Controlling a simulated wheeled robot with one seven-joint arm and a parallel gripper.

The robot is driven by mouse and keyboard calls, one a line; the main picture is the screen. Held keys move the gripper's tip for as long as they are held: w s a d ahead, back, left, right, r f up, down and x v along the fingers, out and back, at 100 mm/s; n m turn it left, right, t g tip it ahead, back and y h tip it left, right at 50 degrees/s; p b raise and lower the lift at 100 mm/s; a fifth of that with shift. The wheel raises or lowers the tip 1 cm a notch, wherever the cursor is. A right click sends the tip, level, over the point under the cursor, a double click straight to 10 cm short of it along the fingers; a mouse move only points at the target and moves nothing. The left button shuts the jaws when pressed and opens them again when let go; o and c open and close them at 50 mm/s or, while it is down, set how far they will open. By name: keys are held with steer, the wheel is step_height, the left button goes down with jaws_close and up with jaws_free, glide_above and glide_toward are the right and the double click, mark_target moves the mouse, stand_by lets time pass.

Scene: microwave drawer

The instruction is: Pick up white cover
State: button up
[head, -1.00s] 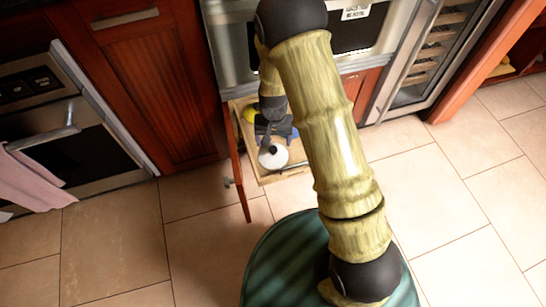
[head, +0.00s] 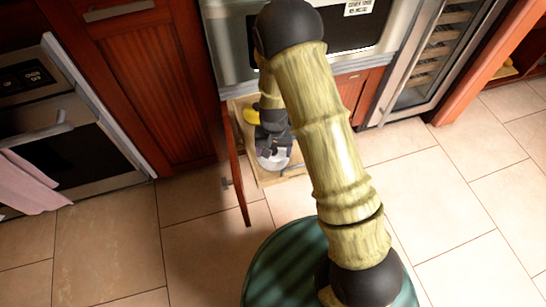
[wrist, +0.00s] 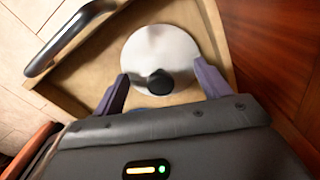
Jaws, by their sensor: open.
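The white cover (wrist: 160,52) is a round white lid with a black knob (wrist: 160,82). It lies inside the open wooden drawer (wrist: 68,103). My gripper (wrist: 162,84) is open, with one finger on each side of the knob in the wrist view. I cannot tell how far above the lid the fingertips are. In the head view, my gripper (head: 272,153) is over the cover (head: 274,163) and hides its knob and much of its top. The drawer's front panel (head: 236,165) shows left of the cover.
A yellow object (head: 251,116) lies farther back in the drawer. The drawer handle (wrist: 70,38) is at the upper left of the wrist view. A microwave (head: 225,40) stands above the drawer. Tiled floor (head: 200,240) is clear in front.

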mark_target(274, 150)
stand_by(0.3)
steer(key=c, duration=1.3)
steer(key=shift+s, duration=0.1)
steer(key=c, duration=0.3)
steer(key=shift+s, duration=0.1)
steer(key=r+p, duration=0.5)
steer(key=r, duration=0.5)
steer(key=shift+w+r, duration=0.1)
steer(key=shift+w, duration=0.1)
